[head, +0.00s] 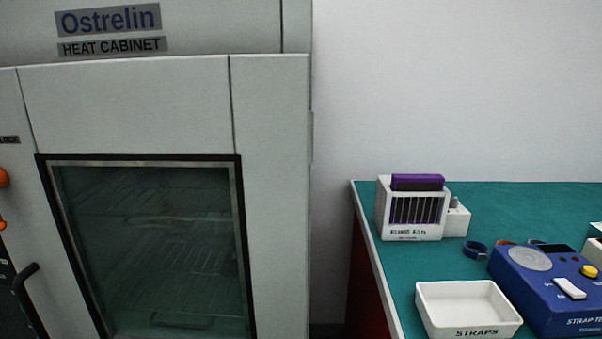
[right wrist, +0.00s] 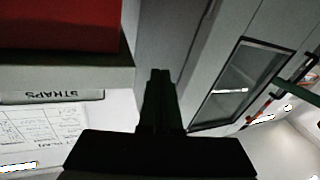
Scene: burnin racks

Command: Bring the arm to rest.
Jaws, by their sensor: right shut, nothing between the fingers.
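My right gripper (right wrist: 160,75) shows in the right wrist view as a dark shape at the middle, its fingers together with nothing between them. It is clear of the bench side at the left and of the heat cabinet at the right. Neither of my grippers shows in the head view. The heat cabinet (head: 270,200) fills the left of the head view, its windowed door shut. It also shows tilted in the right wrist view (right wrist: 205,55).
A green-topped bench (head: 400,265) stands at the right. It holds a white rack (head: 412,232) with a purple-topped block, a blue tester (head: 530,290), a dark blue strap (head: 474,250) and a white STRAPS tray (head: 447,322). A gap separates cabinet and bench.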

